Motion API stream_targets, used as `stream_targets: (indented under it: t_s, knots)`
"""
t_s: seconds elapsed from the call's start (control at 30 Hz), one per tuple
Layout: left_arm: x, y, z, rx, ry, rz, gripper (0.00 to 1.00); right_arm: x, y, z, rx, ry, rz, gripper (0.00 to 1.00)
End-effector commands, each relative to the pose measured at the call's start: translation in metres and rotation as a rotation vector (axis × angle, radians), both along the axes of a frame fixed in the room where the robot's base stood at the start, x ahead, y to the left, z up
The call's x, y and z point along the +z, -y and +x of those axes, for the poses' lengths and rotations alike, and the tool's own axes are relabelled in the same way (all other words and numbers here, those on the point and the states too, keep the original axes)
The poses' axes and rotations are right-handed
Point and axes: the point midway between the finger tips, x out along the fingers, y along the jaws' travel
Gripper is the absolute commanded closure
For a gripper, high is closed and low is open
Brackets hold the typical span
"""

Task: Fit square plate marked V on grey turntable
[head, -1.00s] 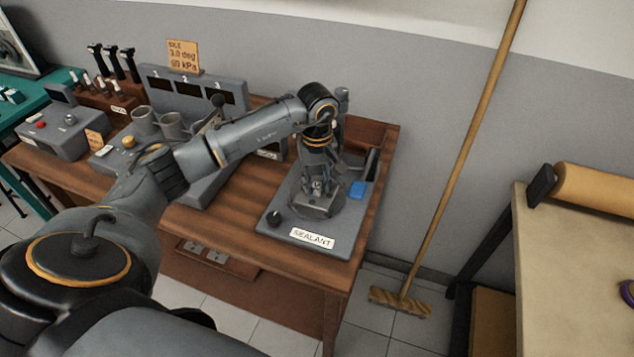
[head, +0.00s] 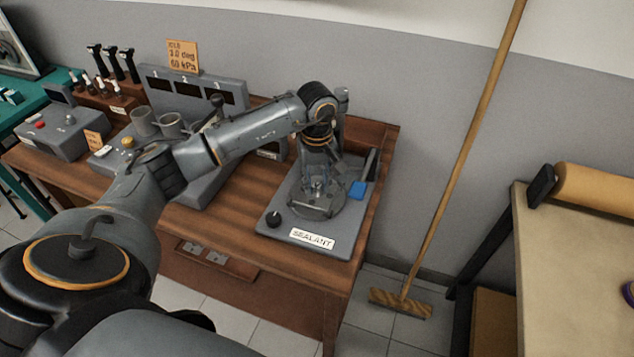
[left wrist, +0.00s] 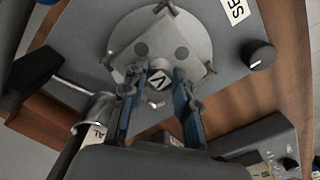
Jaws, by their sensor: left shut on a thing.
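The grey turntable (head: 330,207) is a round disc on the flat grey sealant station. In the left wrist view the turntable (left wrist: 120,38) shows its round rim. The square plate marked V (left wrist: 187,38) is light grey with dark round spots and a V label at its near corner. It lies over the disc; I cannot tell whether it is fully seated. My left gripper (head: 318,192) points down over the turntable. In the left wrist view the left gripper (left wrist: 160,82) is shut on the plate near the V label. My right gripper is out of view.
A grey console with cups (head: 171,125) stands to the left on the wooden bench. A broom (head: 462,150) leans on the wall at right.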

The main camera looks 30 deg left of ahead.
Motion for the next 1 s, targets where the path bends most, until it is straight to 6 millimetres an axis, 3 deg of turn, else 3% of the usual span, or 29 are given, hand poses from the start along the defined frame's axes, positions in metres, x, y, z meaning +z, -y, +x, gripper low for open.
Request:
stream_targets:
  t_s: [0.83,0.87,0.97,1.0]
  knots:
    - [-0.0033,-0.0004,0.0001,0.0,0.001,0.001,1.0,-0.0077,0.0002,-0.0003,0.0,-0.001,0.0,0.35]
    - [-0.0033,-0.0004,0.0001,0.0,0.001,0.001,0.65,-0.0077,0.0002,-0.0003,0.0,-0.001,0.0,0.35]
    - [-0.0033,-0.0004,0.0001,0.0,0.001,0.001,0.45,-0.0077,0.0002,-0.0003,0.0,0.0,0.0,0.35]
    - [-0.0033,-0.0004,0.0001,0.001,0.001,0.001,0.45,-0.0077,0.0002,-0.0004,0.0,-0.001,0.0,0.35]
